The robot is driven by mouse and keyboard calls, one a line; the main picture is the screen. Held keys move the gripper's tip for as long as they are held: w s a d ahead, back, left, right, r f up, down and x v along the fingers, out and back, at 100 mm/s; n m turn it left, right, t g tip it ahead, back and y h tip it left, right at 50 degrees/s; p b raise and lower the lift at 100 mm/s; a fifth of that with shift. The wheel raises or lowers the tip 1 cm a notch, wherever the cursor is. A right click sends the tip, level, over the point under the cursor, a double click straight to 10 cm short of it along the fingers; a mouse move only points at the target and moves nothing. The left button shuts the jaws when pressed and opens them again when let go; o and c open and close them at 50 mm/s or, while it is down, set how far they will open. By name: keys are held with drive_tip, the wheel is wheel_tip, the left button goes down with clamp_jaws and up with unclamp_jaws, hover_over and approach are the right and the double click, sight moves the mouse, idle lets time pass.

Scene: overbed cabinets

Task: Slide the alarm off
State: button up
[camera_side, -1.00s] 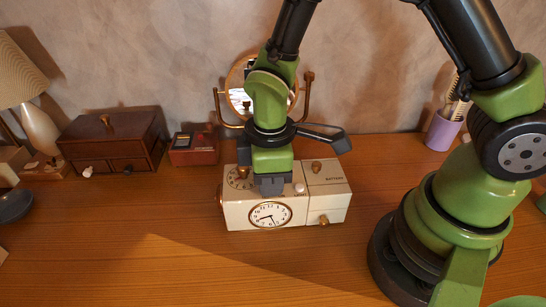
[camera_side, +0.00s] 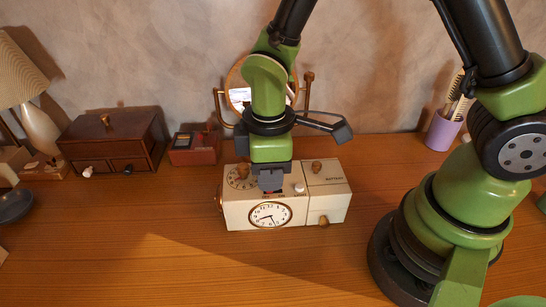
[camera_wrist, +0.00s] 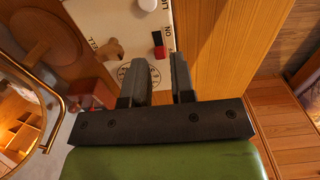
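The cream alarm clock (camera_side: 238,217) stands on the wooden desk with its round dial (camera_side: 270,215) facing the side camera. On its top are a brown wooden knob (camera_side: 243,171) on a printed dial, a white round button (camera_side: 299,187), and a small slide switch (camera_wrist: 159,45) with a red part and a black part. My gripper (camera_side: 271,185) is over the clock's top, fingers pointing down. In the wrist view, my gripper (camera_wrist: 161,65) has a narrow gap between its fingers, with the switch showing just beyond the gap. Nothing is held. Whether a fingertip touches the clock is unclear.
The clock's battery section (camera_side: 328,172) has its own wooden knobs. A red box (camera_side: 195,148) and a dark wooden chest (camera_side: 115,140) stand left. The desk in front is clear.

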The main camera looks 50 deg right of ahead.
drive_tip(key=shift+r, duration=2.05)
drive_tip(key=shift+d+r, duration=0.1)
drive_tip(key=shift+r, duration=0.25)
drive_tip(key=s+d+r+m+t+y, duration=0.1)
drive_tip(key=s+d+r+m+t, duration=0.2)
drive_tip(key=s+r+m, duration=0.2)
drive_tip(key=s+d+r+m+t+y, duration=0.1)
drive_tip(key=s+d+r+m+t, duration=0.3)
drive_tip(key=s+r+m, duration=0.2)
drive_tip(key=shift+r+m, duration=1.1)
drive_tip(key=shift+r, duration=1.1)
